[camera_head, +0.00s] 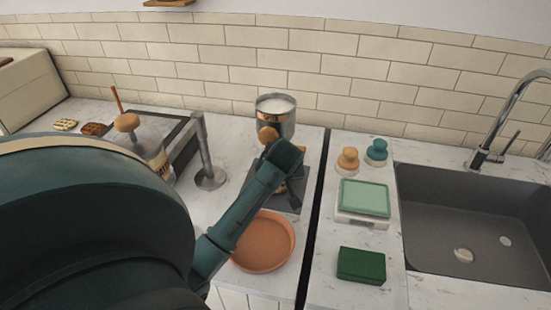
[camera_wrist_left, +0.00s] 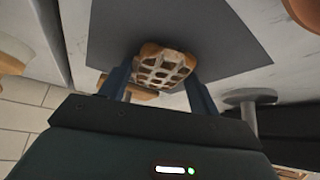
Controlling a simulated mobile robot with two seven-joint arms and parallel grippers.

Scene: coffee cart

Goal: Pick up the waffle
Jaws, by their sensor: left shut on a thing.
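A golden-brown waffle (camera_wrist_left: 163,66) with a square grid sits between the two fingers of my left gripper (camera_wrist_left: 159,73) in the left wrist view. The gripper is shut on it, over a dark grey mat (camera_wrist_left: 225,45). In the head view my left arm reaches in from the left, and its end is over the grey mat (camera_head: 290,203) in front of a metal canister. The fingers and held waffle are mostly hidden there by the arm. Two other waffle-like pieces, one pale (camera_head: 65,124) and one darker (camera_head: 93,129), lie at the back left. My right gripper is not in view.
A terracotta plate (camera_head: 265,243) lies close to my left arm. The metal canister (camera_head: 275,112) stands behind it. A jar with a wooden knob (camera_head: 127,122) and a metal post (camera_head: 208,176) stand left. A scale (camera_head: 365,198), green block (camera_head: 361,265) and sink (camera_head: 475,225) are right.

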